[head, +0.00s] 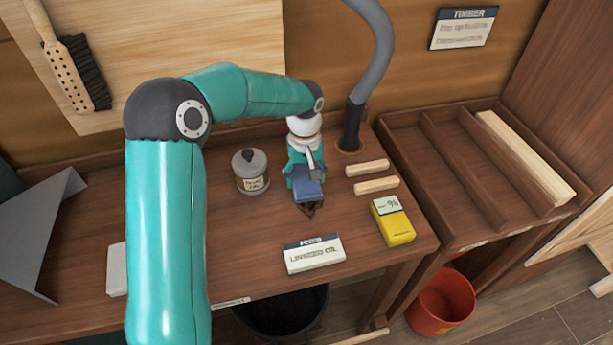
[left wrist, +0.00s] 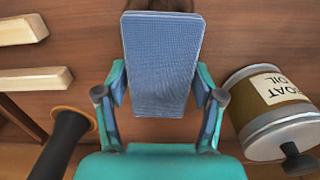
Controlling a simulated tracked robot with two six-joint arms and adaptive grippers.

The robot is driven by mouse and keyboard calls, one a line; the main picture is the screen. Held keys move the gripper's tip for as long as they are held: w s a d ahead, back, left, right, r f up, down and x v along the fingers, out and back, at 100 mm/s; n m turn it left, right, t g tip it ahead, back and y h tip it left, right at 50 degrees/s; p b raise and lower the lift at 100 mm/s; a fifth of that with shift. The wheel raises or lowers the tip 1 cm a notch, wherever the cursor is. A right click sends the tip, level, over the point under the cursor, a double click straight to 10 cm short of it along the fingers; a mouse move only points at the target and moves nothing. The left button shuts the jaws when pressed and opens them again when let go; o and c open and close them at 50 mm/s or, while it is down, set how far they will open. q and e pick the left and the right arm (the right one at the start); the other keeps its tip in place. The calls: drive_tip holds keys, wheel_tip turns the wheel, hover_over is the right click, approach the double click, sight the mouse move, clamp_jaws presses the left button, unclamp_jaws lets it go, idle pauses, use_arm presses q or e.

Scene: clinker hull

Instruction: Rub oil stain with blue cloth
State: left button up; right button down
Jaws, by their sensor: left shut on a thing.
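The blue cloth (head: 308,190) is a folded pad held in my left gripper (head: 304,175), low over the workbench. In the left wrist view the cloth (left wrist: 162,60) sits between the two fingers, which press on its sides. A dark oil stain (head: 310,210) shows on the bench just at the cloth's front edge; the cloth hides part of it. The stain also shows as a dark patch beyond the cloth in the left wrist view (left wrist: 160,5). I cannot tell whether the cloth touches the wood. My right gripper is out of view.
A boat oil tin (head: 250,172) stands left of the gripper. A grey hose (head: 354,115) and two wooden strips (head: 376,185) are to the right. A yellow box (head: 392,222) and a linseed oil box (head: 314,254) lie nearer the front edge.

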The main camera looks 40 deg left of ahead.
use_arm(q)
drive_tip(key=shift+f+b, duration=0.35)
drive_tip(key=shift+f, duration=0.2)
